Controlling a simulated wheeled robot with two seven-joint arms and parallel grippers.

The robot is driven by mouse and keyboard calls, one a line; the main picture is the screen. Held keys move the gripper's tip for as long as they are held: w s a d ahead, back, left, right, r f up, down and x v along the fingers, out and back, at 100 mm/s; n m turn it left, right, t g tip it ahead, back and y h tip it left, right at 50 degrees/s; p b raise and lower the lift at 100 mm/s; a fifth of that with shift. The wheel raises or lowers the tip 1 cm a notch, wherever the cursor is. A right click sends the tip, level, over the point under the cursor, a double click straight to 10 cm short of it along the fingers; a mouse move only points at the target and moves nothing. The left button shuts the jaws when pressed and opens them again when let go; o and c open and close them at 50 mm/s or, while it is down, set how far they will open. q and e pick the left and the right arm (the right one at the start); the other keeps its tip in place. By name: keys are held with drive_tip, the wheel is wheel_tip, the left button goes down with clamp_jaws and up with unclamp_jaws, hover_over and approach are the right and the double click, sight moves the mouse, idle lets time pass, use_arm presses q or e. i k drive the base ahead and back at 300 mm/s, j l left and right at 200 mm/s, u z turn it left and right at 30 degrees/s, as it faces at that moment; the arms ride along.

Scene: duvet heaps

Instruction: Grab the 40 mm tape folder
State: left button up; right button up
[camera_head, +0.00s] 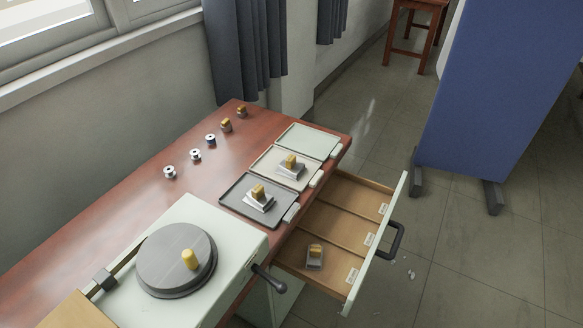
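Three metal pieces with yellow tops look like tape folders. One (260,203) lies on the dark grey tray (230,200), and one (291,172) lies on the cream tray (268,161). The third (314,261) lies in the nearest compartment of the open drawer (344,242). The pale green tray (308,141) at the far end is empty. The tags on the trays and compartments are too small to read, so I cannot tell which folder is 40 mm. Neither of my grippers is in view.
A pale machine (235,246) with a round grey disc (160,262) and dark lever (270,281) stands on the wooden table (110,220). Several spools (195,155) and small brown-yellow pieces (226,126) line the back. The drawer's dark handle (396,238) juts right. A blue partition (500,90) stands beyond.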

sight(290, 169)
drive_tip(key=l+u, duration=0.15)
drive_tip(key=l, duration=0.35)
drive_tip(key=l+u, duration=0.15)
drive_tip(key=l, duration=0.35)
drive_tip(key=k+l+u, duration=0.15)
drive_tip(key=l, duration=0.3)
drive_tip(key=l+u, duration=0.1)
drive_tip(key=l, duration=0.4)
drive_tip(key=k+l+u, duration=0.15)
drive_tip(key=l, duration=0.3)
drive_tip(key=l+u, duration=0.15)
drive_tip(key=l, duration=0.35)
drive_tip(key=k+l+u, duration=0.15)
drive_tip(key=l, duration=0.25)
drive_tip(key=k+l+u, duration=0.15)
drive_tip(key=l, duration=0.3)
drive_tip(key=k, duration=0.1)
